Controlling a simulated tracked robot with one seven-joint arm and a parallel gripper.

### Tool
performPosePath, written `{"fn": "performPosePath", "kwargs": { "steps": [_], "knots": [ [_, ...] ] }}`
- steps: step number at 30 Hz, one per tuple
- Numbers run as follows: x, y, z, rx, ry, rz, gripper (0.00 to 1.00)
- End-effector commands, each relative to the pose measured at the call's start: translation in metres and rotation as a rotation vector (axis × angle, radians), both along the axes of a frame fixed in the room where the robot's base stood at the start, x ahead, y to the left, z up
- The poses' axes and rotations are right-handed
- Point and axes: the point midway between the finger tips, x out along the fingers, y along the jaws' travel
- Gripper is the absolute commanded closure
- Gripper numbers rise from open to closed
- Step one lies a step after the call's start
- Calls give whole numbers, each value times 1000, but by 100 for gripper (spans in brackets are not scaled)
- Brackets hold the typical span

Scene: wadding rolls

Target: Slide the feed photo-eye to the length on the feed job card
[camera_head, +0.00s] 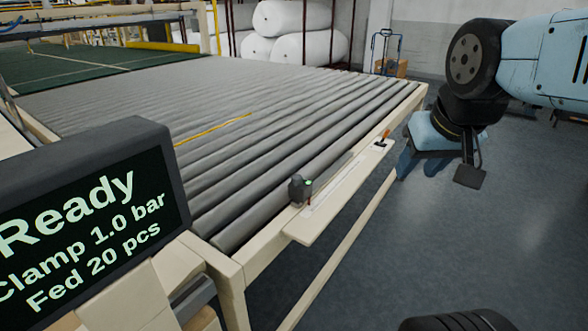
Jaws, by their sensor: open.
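The photo-eye (299,189) appears to be the small dark block with a green light at the near part of the side rail (335,189). The pale rail runs along the right edge of the roller table, with a narrow strip along it. A small orange-handled part (384,136) sits near the rail's far end. My gripper (438,170) is open and empty at the right, out over the floor beyond the rail's far end and clear of the photo-eye. I cannot make out a feed job card or any length figure.
A display (90,220) at the left reads Ready, Clamp 1.0 bar, Fed 20 pcs. The roller table (200,100) is empty of wadding. White rolls (290,18) and a blue hand truck (386,50) stand behind. The floor (440,250) right of the table is clear.

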Motion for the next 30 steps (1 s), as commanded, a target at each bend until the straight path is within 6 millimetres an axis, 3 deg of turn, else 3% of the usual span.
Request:
{"fn": "performPosePath", "kwargs": {
  "steps": [4, 8, 19, 30],
  "knots": [
    [4, 2, 3, 2, 8, 3, 42],
    [21, 6, 8, 5, 41, 12, 41],
    [107, 49, 23, 12, 198, 55, 41],
    [194, 116, 6, -2, 360, 97, 41]
  ]
}}
